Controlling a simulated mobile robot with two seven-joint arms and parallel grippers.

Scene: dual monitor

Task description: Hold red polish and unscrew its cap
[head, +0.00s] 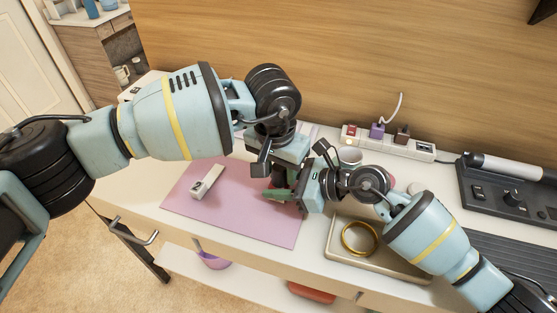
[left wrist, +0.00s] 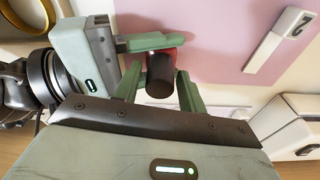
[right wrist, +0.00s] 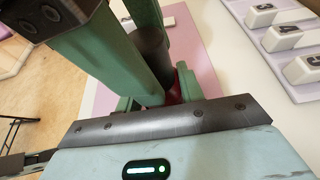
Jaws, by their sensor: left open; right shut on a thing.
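The red polish, a small red bottle (left wrist: 172,53) with a dark cylindrical cap (left wrist: 159,77), shows in the left wrist view. It is hidden behind the grippers in the head view. My right gripper (head: 278,194) is shut on the red bottle above the pink mat. My left gripper (left wrist: 157,92) is open, with one green finger on each side of the dark cap. I cannot tell whether a finger touches the cap. The right wrist view also shows the cap (right wrist: 151,48) between the left fingers, and a bit of red below it.
The pink mat (head: 190,205) bears a white numbered block (head: 207,182) left of the grippers. A tray (head: 345,255) with a gold ring (head: 359,238) stands to the right. The mat's front is clear.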

